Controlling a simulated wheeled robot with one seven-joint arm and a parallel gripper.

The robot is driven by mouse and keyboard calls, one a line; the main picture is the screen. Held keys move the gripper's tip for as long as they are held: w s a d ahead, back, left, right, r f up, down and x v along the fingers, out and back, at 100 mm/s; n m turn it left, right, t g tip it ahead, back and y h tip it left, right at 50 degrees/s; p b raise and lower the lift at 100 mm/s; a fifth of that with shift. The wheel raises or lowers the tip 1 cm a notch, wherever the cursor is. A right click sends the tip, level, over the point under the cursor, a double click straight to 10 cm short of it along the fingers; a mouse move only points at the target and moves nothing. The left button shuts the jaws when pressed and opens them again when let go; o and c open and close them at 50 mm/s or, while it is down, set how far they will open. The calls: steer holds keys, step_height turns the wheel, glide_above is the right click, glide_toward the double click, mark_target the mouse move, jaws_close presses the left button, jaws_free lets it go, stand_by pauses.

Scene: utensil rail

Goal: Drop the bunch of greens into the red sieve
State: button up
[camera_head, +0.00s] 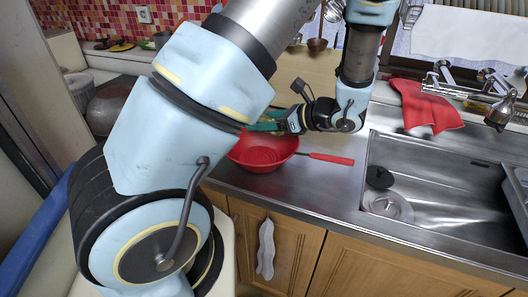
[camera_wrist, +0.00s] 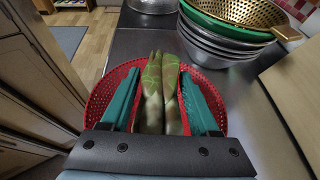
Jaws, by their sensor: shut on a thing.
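The red sieve (camera_head: 263,155) stands on the steel counter left of the sink, its red handle pointing right. Its mesh bowl (camera_wrist: 100,97) also shows in the wrist view, behind and around my fingers. My gripper (camera_head: 266,122) is over the sieve's far side in the head view. In the wrist view my gripper (camera_wrist: 161,88) is shut on the bunch of greens (camera_wrist: 152,92), green and brownish stalks lying between the two teal fingers. The greens appear above the bowl; the exact height is hard to tell. In the head view I cannot make the greens out clearly.
A stack of metal bowls with a green and a gold colander (camera_wrist: 235,30) stands beyond the sieve at upper right in the wrist view. The sink (camera_head: 440,195) lies to the right, with a red cloth (camera_head: 428,105) behind it. A white towel (camera_head: 265,248) hangs below the counter edge.

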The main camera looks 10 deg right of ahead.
steer(key=o, duration=1.5)
steer(key=b+v, duration=0.3)
steer(key=v, duration=0.8)
steer(key=shift+a, duration=0.1)
steer(key=a+f+n+g+h, duration=0.1)
steer(key=a+n+g, duration=0.1)
steer(key=a+n, duration=0.1)
steer(key=s+a+f+n+g+h, duration=0.1)
steer(key=a+n+g, duration=0.1)
steer(key=a, duration=0.3)
steer(key=s+a+f+n+g+h, duration=0.1)
steer(key=a+n+g+h, duration=0.1)
steer(key=a+n+g, duration=0.1)
steer(key=shift+s+a+f+n, duration=0.1)
steer(key=shift+a+f+n, duration=0.15)
steer(key=shift+a+n, duration=0.35)
steer(key=a+n+h, duration=0.2)
steer(key=n, duration=0.3)
steer(key=a+n+h, duration=0.3)
steer(key=n, duration=0.1)
steer(key=a+r+n+t+h, duration=0.1)
steer(key=a+n+h, duration=0.1)
steer(key=n, duration=0.3)
steer(key=shift+s+a+n, duration=0.15)
steer(key=shift+a+n, duration=0.15)
steer(key=shift+a, duration=0.4)
